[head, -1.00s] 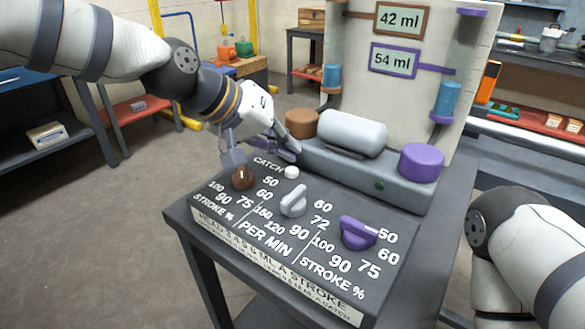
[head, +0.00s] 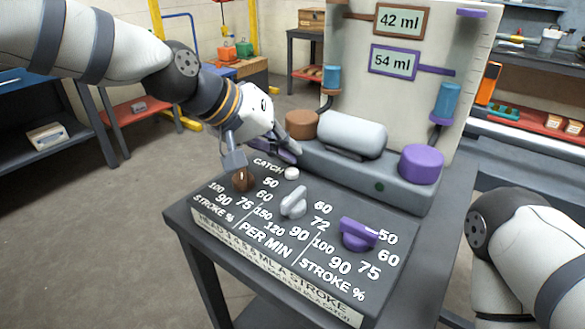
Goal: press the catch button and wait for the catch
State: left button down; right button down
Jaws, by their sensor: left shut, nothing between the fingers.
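The white catch button (head: 291,174) stands on the sloped dark panel (head: 205,222), beside the word CATCH. My left gripper (head: 280,153) is shut and empty, low over the panel's back left part, just behind and left of the button in the picture. I see a gap between them, but its depth is hard to judge. The readouts show 42 ml in a brown frame (head: 429,22) and 54 ml in a purple frame (head: 374,57). My right gripper is out of view; only part of my right arm shows at the right edge.
The panel carries a brown knob (head: 243,180), partly covered by my left gripper, a grey knob (head: 293,204) and a purple knob (head: 357,236). Behind them are a grey motor (head: 352,135), a brown drum (head: 302,124), a purple drum (head: 421,165) and blue cylinders on the upright board.

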aim_at(288, 169)
pick_arm(q)
jog(key=shift+f, duration=0.1)
dwell(0.3)
jog(key=shift+f, duration=0.35)
jog(key=shift+f, duration=0.35)
dwell(0.4)
jog(key=shift+r+p, duration=0.4)
jog(key=shift+r, duration=0.45)
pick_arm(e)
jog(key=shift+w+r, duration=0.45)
